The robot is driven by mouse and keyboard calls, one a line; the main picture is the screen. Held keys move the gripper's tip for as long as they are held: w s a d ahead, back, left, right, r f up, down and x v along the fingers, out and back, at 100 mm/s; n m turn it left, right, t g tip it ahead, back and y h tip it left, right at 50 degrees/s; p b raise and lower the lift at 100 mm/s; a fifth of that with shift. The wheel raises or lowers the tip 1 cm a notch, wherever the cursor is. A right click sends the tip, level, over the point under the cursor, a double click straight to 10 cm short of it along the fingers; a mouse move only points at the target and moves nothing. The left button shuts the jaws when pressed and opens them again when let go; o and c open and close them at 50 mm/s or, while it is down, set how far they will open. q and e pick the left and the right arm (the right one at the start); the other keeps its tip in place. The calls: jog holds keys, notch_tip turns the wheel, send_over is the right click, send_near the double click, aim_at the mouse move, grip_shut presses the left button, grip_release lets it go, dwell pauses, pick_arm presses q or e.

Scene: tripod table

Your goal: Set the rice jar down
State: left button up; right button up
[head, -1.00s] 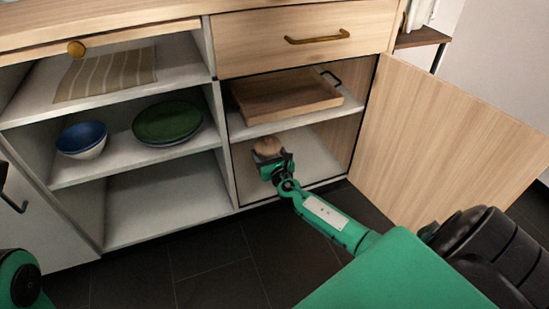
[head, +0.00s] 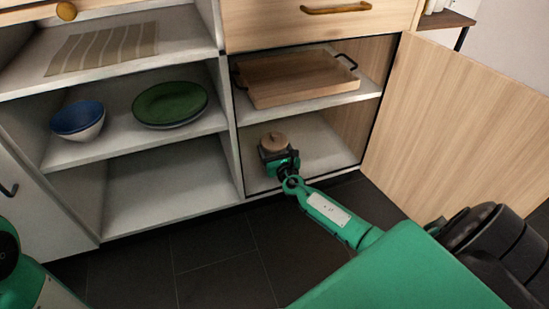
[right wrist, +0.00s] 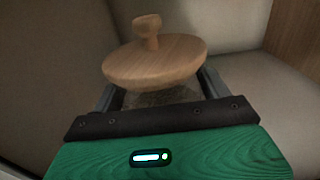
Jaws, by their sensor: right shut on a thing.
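The rice jar has a round wooden lid with a knob; the lid (right wrist: 155,62) fills the middle of the right wrist view, and a strip of the body (right wrist: 160,97) shows below it. In the head view the jar's lid (head: 275,140) shows inside the lower right compartment of the cabinet. My right gripper (head: 277,153) is shut on the jar, with one finger on each side of the body under the lid. The jar looks upright. Its base is hidden behind the gripper, so I cannot tell whether it touches the compartment floor (head: 325,150).
A wooden tray (head: 300,78) lies on the shelf above. The open cabinet door (head: 455,125) stands to the right of my arm. A blue bowl (head: 78,118) and green plates (head: 170,102) sit on the left shelf. The compartment floor right of the jar is clear.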

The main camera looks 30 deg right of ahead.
notch_tip(320, 180, down, 3)
jog(key=shift+b, duration=1.05)
jog(key=shift+f, duration=0.15)
jog(key=o, duration=1.5)
jog(key=shift+c, duration=0.2)
